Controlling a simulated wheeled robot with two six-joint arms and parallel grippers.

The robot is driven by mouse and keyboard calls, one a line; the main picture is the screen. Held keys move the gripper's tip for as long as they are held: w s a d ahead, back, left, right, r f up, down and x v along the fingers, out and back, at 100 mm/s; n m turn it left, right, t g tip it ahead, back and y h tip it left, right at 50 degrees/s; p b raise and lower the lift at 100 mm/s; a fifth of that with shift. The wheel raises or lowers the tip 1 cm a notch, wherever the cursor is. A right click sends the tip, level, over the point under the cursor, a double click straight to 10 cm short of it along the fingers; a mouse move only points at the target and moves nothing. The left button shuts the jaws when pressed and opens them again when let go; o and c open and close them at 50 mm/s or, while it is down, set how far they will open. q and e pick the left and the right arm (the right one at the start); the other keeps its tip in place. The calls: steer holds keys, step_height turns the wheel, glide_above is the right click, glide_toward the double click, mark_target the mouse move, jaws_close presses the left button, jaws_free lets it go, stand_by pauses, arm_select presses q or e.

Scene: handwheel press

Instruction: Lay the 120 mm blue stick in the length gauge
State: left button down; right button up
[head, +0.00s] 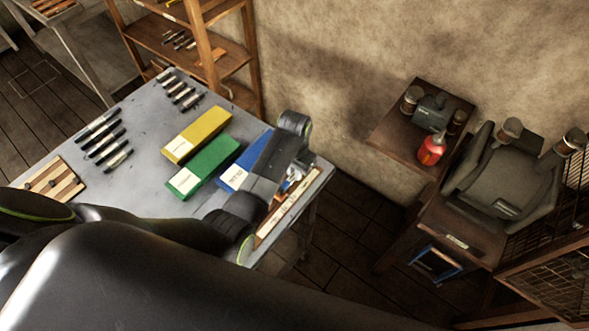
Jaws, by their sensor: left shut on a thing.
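My left gripper (288,184) is over the right end of the grey table, beside the blue box. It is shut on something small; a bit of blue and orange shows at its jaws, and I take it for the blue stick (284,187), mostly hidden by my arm. A long wooden strip with a pale label (289,215), seemingly the length gauge, lies along the table's right edge, just below the jaws. I cannot tell whether the stick touches it. My right gripper is not in view.
Yellow (198,134), green (204,167) and blue (233,178) labelled boxes stand mid-table. Several dark sticks (104,137) and a striped wooden block (55,185) lie to the left. A side table (395,128) with a red bottle (431,150) stands by the wall.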

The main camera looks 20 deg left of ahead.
arm_select(q)
steer(key=c, duration=0.9)
jaws_free()
steer(key=shift+r, duration=3.5)
steer(key=shift+s+f, duration=0.1)
